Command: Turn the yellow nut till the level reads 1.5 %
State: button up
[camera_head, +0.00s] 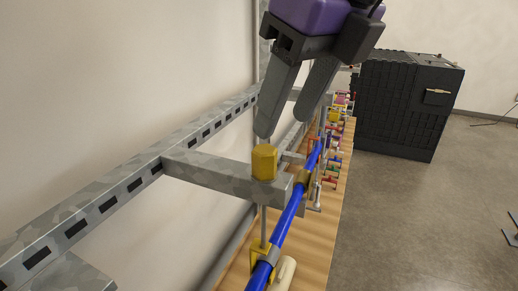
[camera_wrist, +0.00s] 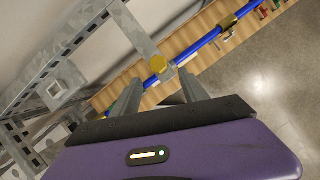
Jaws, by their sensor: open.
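The yellow nut (camera_head: 264,161) sits on top of a grey metal bracket arm (camera_head: 220,176), with a thin rod below it. My gripper (camera_head: 283,128) is open and empty, with its two grey fingers pointing down above and slightly right of the nut. In the wrist view the nut (camera_wrist: 183,61) lies beyond the fingertips of my gripper (camera_wrist: 162,85), and no contact shows. A blue pipe (camera_head: 287,220) runs below the bracket, held by a yellow clamp (camera_head: 262,254) under the rod. A white cylindrical part (camera_head: 284,273) sits beside the clamp; its reading, if any, cannot be made out.
A slotted grey rail (camera_head: 120,192) runs along the wall on the left. A wooden board (camera_head: 318,240) lies under the pipe, with several coloured valves (camera_head: 331,160) farther along. A black cabinet (camera_head: 405,105) stands behind. The grey floor (camera_head: 430,220) at right is mostly clear.

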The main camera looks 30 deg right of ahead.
aim_at(269, 151)
jog(key=shift+p+x, duration=0.65)
jog(key=shift+x, duration=3.25)
jog(key=shift+a, duration=0.15)
grip_shut()
